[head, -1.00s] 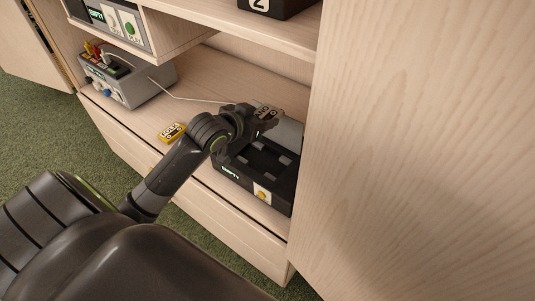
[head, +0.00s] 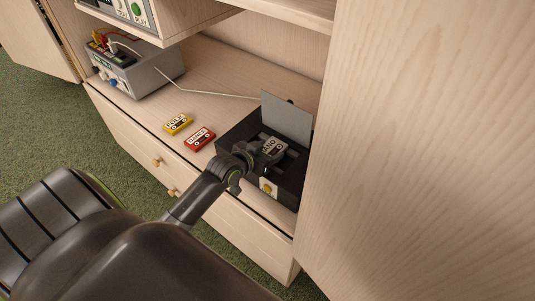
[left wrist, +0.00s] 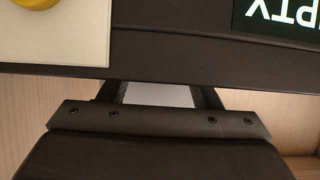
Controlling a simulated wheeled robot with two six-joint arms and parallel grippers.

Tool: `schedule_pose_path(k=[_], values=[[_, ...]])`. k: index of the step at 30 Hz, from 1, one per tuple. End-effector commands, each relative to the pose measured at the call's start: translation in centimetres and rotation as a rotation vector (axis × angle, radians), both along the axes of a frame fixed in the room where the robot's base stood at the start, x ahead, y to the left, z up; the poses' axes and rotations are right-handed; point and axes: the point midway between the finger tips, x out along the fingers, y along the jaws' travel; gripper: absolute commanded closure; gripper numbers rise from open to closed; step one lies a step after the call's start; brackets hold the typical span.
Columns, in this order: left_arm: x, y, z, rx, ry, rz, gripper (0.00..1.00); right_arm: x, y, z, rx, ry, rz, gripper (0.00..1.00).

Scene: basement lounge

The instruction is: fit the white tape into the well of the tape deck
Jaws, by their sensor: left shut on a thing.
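The white tape (head: 273,148), its label partly readable as "ANO", is in the head view over the open well of the black tape deck (head: 236,134). My left gripper (head: 256,156) is shut on its near end. I cannot tell whether the tape touches the well floor. The deck's grey lid (head: 287,119) stands up behind the tape. In the left wrist view, a pale strip of the tape (left wrist: 158,95) shows between the fingers, below the deck's front (left wrist: 170,52). My right gripper is not in view.
A yellow tape (head: 177,123) and a red tape (head: 199,139) lie on the shelf left of the deck. A grey box (head: 140,72) with plugs stands farther left, with a white cable (head: 205,92) running toward the deck. A wooden panel (head: 420,150) closes in the right side.

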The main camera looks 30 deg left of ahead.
Motion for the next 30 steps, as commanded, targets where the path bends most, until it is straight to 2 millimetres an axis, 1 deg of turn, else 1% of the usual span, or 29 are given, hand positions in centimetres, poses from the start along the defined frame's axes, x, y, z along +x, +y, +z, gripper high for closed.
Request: schedule_pose_path(k=[1, 3, 10, 14, 15, 19, 20, 30], values=[[-0.01, -0.03, -0.49, -0.001, 0.000, 0.000, 0.65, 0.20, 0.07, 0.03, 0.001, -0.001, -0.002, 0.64], [-0.01, -0.03, -0.68, -0.001, -0.001, 0.000, 0.65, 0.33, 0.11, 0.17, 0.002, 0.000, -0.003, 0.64], [0.00, -0.03, -0.63, 0.000, -0.002, 0.000, 0.65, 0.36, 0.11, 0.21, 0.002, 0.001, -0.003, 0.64], [0.00, -0.02, -0.99, -0.001, -0.001, 0.000, 0.65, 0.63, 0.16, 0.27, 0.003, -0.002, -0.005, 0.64], [0.00, -0.02, -0.99, -0.001, -0.001, 0.000, 0.40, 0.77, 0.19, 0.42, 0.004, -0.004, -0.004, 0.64], [0.00, -0.02, -0.93, -0.001, -0.001, 0.000, 0.23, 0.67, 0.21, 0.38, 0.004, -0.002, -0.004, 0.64], [0.00, -0.02, -0.93, -0.001, 0.000, 0.000, 0.21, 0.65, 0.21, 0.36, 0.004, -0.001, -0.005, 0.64], [0.01, -0.02, -0.69, 0.000, -0.001, 0.000, 0.21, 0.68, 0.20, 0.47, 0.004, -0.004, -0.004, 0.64]])
